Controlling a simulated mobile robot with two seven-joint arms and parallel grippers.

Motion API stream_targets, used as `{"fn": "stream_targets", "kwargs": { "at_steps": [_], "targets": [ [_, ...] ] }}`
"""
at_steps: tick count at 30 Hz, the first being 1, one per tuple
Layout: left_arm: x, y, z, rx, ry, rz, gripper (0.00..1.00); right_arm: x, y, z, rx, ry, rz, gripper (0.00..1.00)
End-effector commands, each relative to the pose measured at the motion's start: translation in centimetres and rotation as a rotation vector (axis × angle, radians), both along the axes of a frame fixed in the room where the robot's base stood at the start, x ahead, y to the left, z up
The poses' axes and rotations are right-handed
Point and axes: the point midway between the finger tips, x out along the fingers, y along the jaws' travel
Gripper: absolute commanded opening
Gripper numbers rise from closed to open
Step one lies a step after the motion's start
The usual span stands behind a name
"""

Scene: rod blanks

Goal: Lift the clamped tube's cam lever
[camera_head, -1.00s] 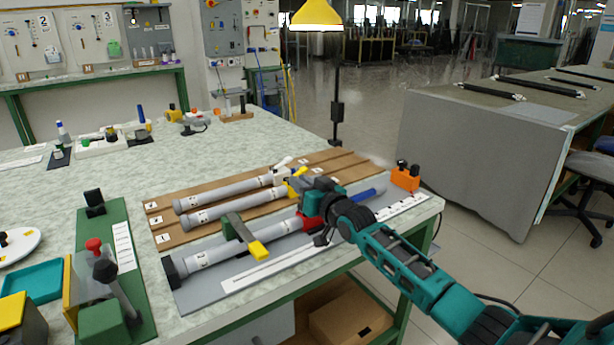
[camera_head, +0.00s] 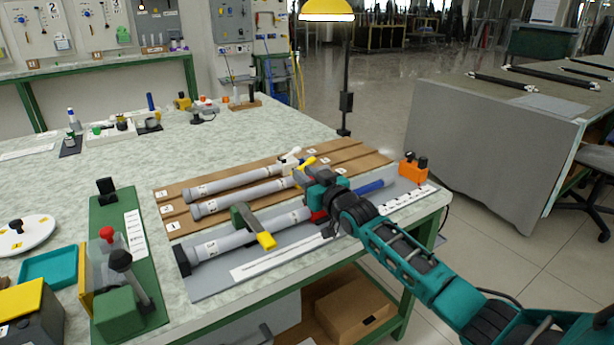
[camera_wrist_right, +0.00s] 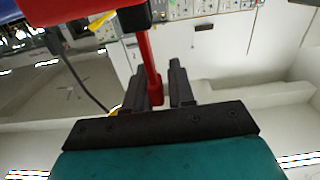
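The clamped tube (camera_head: 232,240) is grey with a black left end and lies in the front fixture. A green clamp arm (camera_head: 243,218) with a yellow tip (camera_head: 266,241) crosses it. My right gripper (camera_head: 318,205) is at the tube's right part, beside a red body that it partly hides. In the right wrist view, the red cam lever (camera_wrist_right: 151,70) reaches down from that body. Its end lies between the two dark fingers of my right gripper (camera_wrist_right: 158,88). It is close to the left finger, with a narrow gap to the right finger. My left gripper is out of view.
Two more grey tubes (camera_head: 235,183) lie on brown boards behind the fixture. An orange block (camera_head: 412,170) stands at the fixture's right end. A green fixture with black and red knobs (camera_head: 125,270) stands at the left. A lamp post (camera_head: 345,95) rises behind the table.

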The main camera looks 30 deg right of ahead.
Motion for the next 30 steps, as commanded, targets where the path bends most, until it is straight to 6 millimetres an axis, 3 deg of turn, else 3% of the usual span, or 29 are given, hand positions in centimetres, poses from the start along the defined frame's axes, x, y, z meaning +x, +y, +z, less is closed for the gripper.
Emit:
{"fn": "stream_targets", "kwargs": {
  "at_steps": [11,18,30],
  "targets": [
    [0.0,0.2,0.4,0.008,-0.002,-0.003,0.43,-0.9,-0.1,0.0,0.000,0.003,-0.001,0.23],
    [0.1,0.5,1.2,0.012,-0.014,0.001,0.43,-4.6,-0.4,0.0,0.000,0.005,0.000,0.23],
    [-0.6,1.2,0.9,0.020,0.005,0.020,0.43,-11.1,-0.9,0.0,0.001,0.003,0.000,0.23]
  ]
}}
